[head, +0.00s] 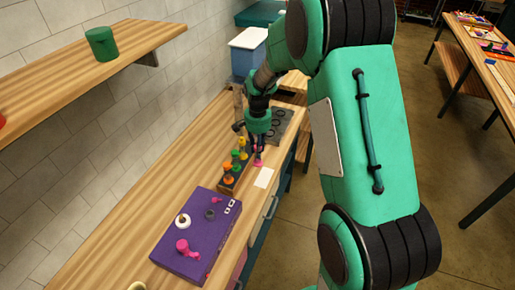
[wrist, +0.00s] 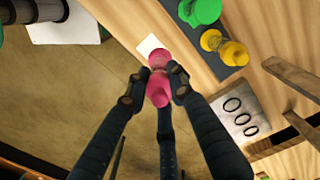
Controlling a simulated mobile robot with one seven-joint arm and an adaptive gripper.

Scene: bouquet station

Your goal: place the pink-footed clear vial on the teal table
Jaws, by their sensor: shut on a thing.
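My gripper (head: 258,147) is over the near edge of the wooden bench, and in the wrist view (wrist: 157,88) its fingers are closed on the pink-footed clear vial (wrist: 158,92). The vial shows pink ends with a narrow see-through part between them; the fingers cover its sides. In the head view the vial's pink foot (head: 258,162) shows small below the fingers. Whether it touches the bench is unclear. A teal surface (head: 260,13) stands at the far end, partly behind my arm; I cannot tell if it is the teal table.
A rack (head: 229,184) of green, yellow and orange-footed vials stands beside my gripper. A white card (head: 264,178) lies near the bench edge. A purple board (head: 187,245) with pegs is nearer. A ringed panel (wrist: 240,108) and a white-lidded blue bin (head: 248,57) are farther.

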